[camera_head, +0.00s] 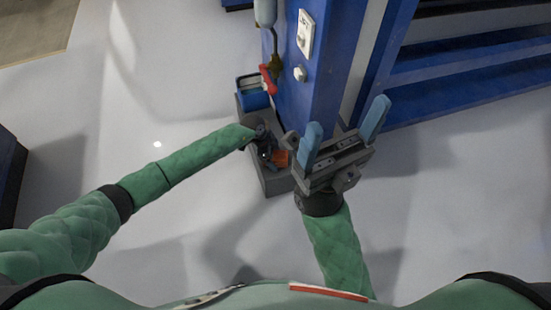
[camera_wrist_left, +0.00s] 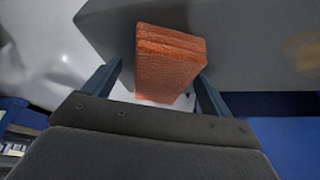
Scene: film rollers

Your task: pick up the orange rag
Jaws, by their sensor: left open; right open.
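The orange rag (camera_wrist_left: 168,62) is a folded, block-like cloth between the two fingers of my left gripper (camera_wrist_left: 160,85) in the left wrist view. A gap shows at its left side; on the right the finger is close to it, and I cannot tell whether they touch. In the head view a small part of the rag (camera_head: 281,158) shows on the grey stand (camera_head: 273,183), beside my left gripper (camera_head: 270,150), which partly hides it. My right gripper (camera_head: 345,135) is open and empty, with blue fingers spread, to the right of the stand.
A blue machine cabinet (camera_head: 318,95) rises right behind the stand. A blue container (camera_head: 253,93) sits at the stand's far end, with a red-handled item (camera_head: 267,78) near it. The pale floor (camera_head: 175,110) is open to the left.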

